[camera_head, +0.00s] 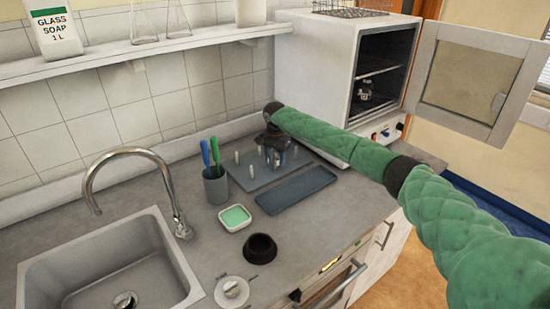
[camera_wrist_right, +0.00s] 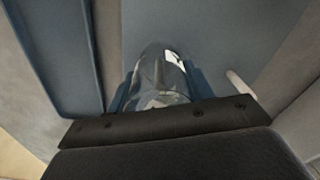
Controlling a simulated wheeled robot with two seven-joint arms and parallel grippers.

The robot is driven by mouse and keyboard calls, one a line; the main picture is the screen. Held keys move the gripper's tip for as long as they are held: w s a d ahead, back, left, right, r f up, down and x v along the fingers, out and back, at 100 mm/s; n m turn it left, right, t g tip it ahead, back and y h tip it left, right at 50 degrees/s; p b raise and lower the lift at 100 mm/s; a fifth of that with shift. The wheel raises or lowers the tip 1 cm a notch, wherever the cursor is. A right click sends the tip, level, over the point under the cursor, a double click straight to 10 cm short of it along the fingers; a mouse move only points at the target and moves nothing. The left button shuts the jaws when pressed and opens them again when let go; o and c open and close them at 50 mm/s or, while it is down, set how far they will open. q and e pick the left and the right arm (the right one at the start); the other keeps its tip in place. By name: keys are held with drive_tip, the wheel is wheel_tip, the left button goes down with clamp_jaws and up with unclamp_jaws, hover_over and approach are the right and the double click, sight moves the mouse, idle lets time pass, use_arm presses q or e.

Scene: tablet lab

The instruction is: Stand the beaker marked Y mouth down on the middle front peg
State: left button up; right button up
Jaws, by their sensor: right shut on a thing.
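My right gripper (camera_head: 273,152) is over the blue-grey peg board (camera_head: 262,182) on the counter. In the right wrist view it is shut on a clear glass beaker (camera_wrist_right: 160,75), which sits between the blue fingers. No Y mark is readable on it, and I cannot tell which way its mouth points. Pale pegs stand on the board, one at the left (camera_head: 237,157) and one nearer the front (camera_head: 252,171); one peg (camera_wrist_right: 240,86) stands right of the beaker in the wrist view. The gripper hides part of the board and its pegs. My left gripper is out of view.
A dark blue tray (camera_head: 296,188) lies in front of the board. A cup with brushes (camera_head: 215,186), a green sponge dish (camera_head: 234,218) and a black bowl-like piece (camera_head: 260,249) stand nearby. The sink (camera_head: 108,268) is left. An open-doored cabinet (camera_head: 335,75) stands behind right.

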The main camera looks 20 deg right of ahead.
drive_tip(key=shift+f, duration=0.3)
idle(0.4)
drive_tip(key=o, duration=1.2)
drive_tip(key=shift+f, duration=0.1)
